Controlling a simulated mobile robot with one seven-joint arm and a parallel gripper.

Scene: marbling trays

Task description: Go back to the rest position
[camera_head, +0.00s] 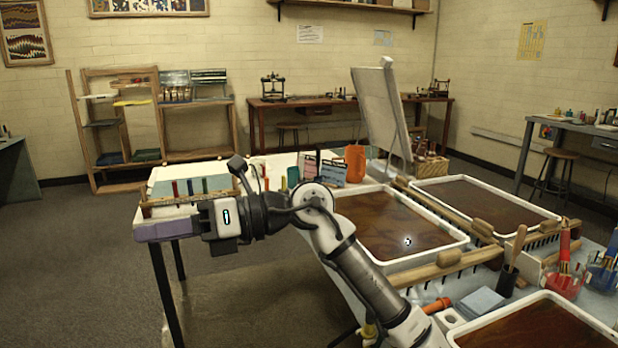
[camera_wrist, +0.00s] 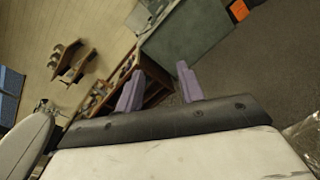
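My gripper (camera_wrist: 160,82) shows in the wrist view as two lavender fingers standing apart, with nothing held between them. In the head view my arm reaches from the bottom right up to an elbow in front of the table, then bends left. My gripper there points left, in front of the left end of the table with the rack. The gap between its fingers cannot be made out in the head view.
White-rimmed trays of brown liquid (camera_head: 458,240) stand on the table at right. A rack with coloured tubes (camera_head: 190,197), an orange container (camera_head: 356,163) and a white easel board (camera_head: 382,108) are behind my arm. Open floor (camera_head: 80,270) lies at left.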

